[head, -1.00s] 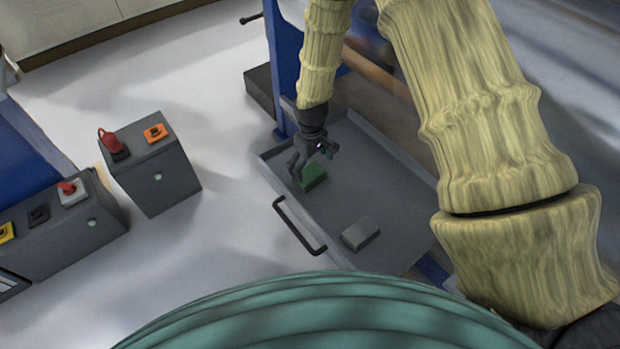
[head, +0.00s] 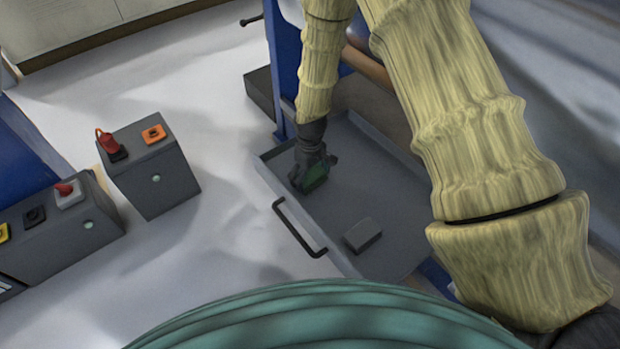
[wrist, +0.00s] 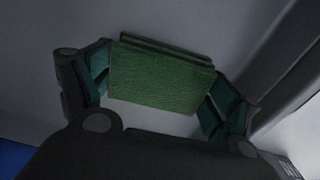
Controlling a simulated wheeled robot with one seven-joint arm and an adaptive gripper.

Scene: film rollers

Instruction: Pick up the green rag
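The green rag (wrist: 160,75) is a folded, textured block. It lies on the grey tray (head: 385,235), near its left corner. In the wrist view it is between the two fingers of my gripper (wrist: 160,88), close to the green pads on both sides. I cannot tell whether the pads touch it. My gripper is open wide around it.
A grey block (head: 362,234) lies on the tray to the right of the rag. The tray has a raised rim and a black handle (head: 299,228) at its front. A blue post (head: 286,65) stands behind my gripper. Grey control boxes (head: 150,165) stand to the left.

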